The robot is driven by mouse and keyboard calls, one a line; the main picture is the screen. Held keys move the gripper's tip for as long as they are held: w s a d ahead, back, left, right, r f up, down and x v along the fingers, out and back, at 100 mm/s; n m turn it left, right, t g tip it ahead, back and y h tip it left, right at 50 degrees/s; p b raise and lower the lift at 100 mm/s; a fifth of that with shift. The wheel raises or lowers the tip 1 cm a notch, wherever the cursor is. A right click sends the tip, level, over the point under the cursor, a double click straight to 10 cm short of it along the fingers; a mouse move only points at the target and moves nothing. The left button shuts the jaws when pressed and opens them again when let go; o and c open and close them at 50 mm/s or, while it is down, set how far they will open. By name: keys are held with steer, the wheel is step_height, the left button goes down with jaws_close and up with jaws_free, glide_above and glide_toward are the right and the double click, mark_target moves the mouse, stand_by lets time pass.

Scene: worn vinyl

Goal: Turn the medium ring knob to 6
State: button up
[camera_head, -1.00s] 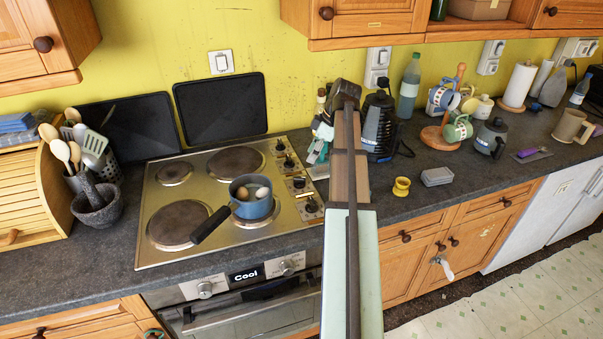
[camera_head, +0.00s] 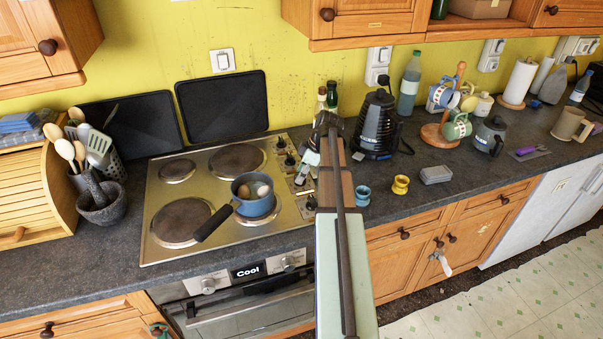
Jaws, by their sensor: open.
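The steel hob (camera_head: 217,190) has rings of different sizes, and a column of black knobs runs down its right side. The back knobs (camera_head: 281,143) and (camera_head: 290,160) show clearly, and the front knob (camera_head: 311,203) shows beside my arm. Knob markings are too small to read, so I cannot tell which one serves the medium ring or its setting. A blue pot (camera_head: 254,206) with eggs stands on the front right ring. My gripper (camera_head: 304,174) is open, low over the right edge of the hob by the knobs. My arm partly hides it, and contact with a knob cannot be told.
Bottles (camera_head: 331,97) and a dark kettle-like appliance (camera_head: 377,122) stand behind and right of my gripper. A blue cup (camera_head: 362,195) and a yellow cup (camera_head: 400,185) stand right of my arm. The pot's black handle (camera_head: 212,223) points front left. The oven panel reads "Cool" (camera_head: 247,271).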

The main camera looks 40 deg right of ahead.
steer(key=shift+c, duration=0.4)
jaws_close()
